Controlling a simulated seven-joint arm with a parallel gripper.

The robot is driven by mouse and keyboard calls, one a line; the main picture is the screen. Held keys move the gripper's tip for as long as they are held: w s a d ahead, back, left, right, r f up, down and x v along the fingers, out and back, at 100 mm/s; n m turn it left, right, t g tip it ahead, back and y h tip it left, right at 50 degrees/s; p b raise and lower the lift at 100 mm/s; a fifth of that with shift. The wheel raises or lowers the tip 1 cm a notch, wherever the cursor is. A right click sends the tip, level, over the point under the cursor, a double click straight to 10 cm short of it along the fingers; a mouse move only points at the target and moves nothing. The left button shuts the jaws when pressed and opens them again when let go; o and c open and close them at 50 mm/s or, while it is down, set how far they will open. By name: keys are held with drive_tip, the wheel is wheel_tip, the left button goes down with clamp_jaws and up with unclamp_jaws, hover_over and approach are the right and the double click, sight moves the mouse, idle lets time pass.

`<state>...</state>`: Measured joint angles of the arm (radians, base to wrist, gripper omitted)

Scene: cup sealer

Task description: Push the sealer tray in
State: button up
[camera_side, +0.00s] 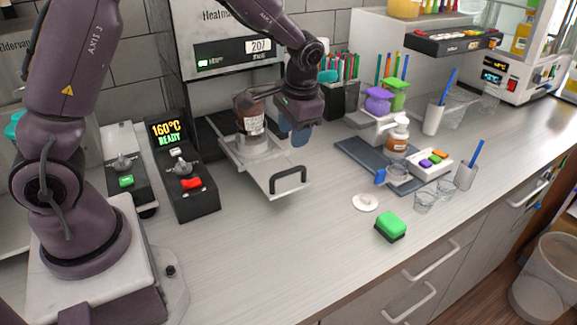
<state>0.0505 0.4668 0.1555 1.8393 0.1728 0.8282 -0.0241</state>
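The sealer tray (262,172) is a pale flat plate that sticks out from the front of the sealer (222,50), over the counter. It has a black bar handle (289,179) at its front right edge. A dark brown cup (250,121) with a pale label stands upright in a pale holder on the tray. My gripper (291,128) is just right of the cup, above the rear part of the tray and behind the handle. Its fingers are small and partly hidden, so I cannot tell their opening or whether they touch the cup.
Left of the tray is a black control box (182,180) reading 160°C READY, with a red switch. The counter before the handle is clear.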

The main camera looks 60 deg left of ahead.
sight(288, 170)
drive_tip(key=f, duration=0.3)
drive_tip(key=a+f, duration=0.1)
drive_tip(key=f, duration=0.3)
drive_tip(key=a+f, duration=0.1)
drive_tip(key=f, duration=0.2)
drive_tip(key=shift+f, duration=0.25)
clamp_jaws()
